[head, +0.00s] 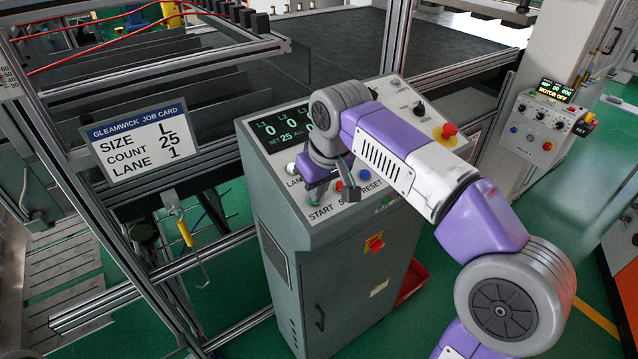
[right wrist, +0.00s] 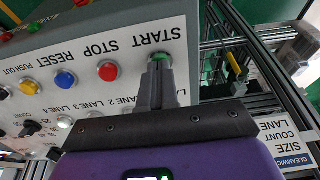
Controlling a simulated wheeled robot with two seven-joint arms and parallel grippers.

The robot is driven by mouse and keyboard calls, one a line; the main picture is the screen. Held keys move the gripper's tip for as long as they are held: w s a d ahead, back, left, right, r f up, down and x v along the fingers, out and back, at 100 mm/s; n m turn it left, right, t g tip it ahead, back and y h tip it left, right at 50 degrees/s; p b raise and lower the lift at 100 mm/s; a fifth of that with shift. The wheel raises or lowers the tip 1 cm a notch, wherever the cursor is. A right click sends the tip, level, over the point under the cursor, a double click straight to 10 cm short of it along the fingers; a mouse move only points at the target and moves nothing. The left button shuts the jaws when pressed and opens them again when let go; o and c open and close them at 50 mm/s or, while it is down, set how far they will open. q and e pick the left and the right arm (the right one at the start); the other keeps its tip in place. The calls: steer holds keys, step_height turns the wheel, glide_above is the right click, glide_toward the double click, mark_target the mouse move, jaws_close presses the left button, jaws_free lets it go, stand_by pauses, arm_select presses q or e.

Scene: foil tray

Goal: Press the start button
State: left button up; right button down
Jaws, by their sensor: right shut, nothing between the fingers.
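The control cabinet (head: 342,262) has a sloped panel with a green start button (head: 313,200) above the word START. In the right wrist view the green start button (right wrist: 161,57) shows just past my fingertips, partly hidden by them. My right gripper (head: 316,190) is shut and empty, its fingers pointing down at this button. In the right wrist view my right gripper (right wrist: 158,68) lines up with the button. The tips look at or very near its cap; I cannot tell whether it is pressed. My left gripper is not in view.
A red stop button (right wrist: 108,71) and a blue reset button (right wrist: 66,79) sit beside the start button. A red mushroom button (head: 447,131) stands at the panel's right. The job card (head: 138,140) hangs on the frame at left, and a second control box (head: 545,125) stands at right.

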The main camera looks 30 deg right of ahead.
steer(key=shift+b+x, duration=0.35)
steer(key=shift+x, duration=0.5)
steer(key=shift+s+a+f, duration=0.1)
steer(key=shift+s+f, duration=0.15)
steer(key=shift+s, duration=0.05)
steer(key=shift+r+p, duration=0.5)
steer(key=p+v, duration=0.1)
steer(key=v, duration=0.1)
steer(key=p+v, duration=0.2)
steer(key=shift+w+r, duration=0.2)
steer(key=p+v, duration=0.2)
steer(key=v, duration=0.8)
steer(key=shift+s, duration=0.15)
